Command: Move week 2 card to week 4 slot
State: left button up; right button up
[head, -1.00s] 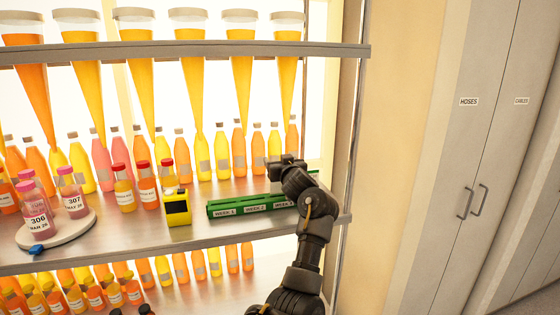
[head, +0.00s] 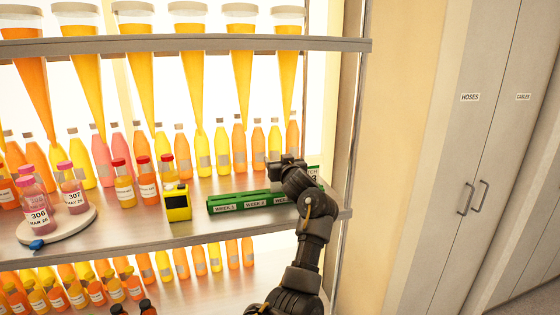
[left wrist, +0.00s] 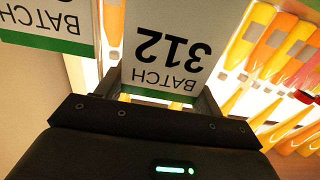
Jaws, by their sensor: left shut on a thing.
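My left gripper (head: 286,172) is over the right part of the green rack (head: 232,198) on the middle shelf. In the left wrist view it is shut on a white card (left wrist: 172,42) with a green band, reading BATCH 312 upside down. A second white card (left wrist: 50,22) with a green band is beside it at the left of that view. In the head view, part of a card (head: 313,177) shows right of my gripper; I cannot tell which one. My arm hides the rack's right part.
A yellow-and-black device (head: 178,205) stands left of the rack. Farther left, a round white board (head: 60,228) carries pink-capped jars. Juice bottles (head: 239,148) line the back of the shelf. The upper shelf edge (head: 190,45) and a right-hand post (head: 352,130) bound the space.

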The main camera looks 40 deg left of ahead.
pick_arm(q)
jog(key=shift+f, duration=0.5)
dwell(0.3)
dwell(0.4)
jog(key=shift+f, duration=0.7)
jog(key=o, duration=1.3)
jog(key=shift+d, duration=0.1)
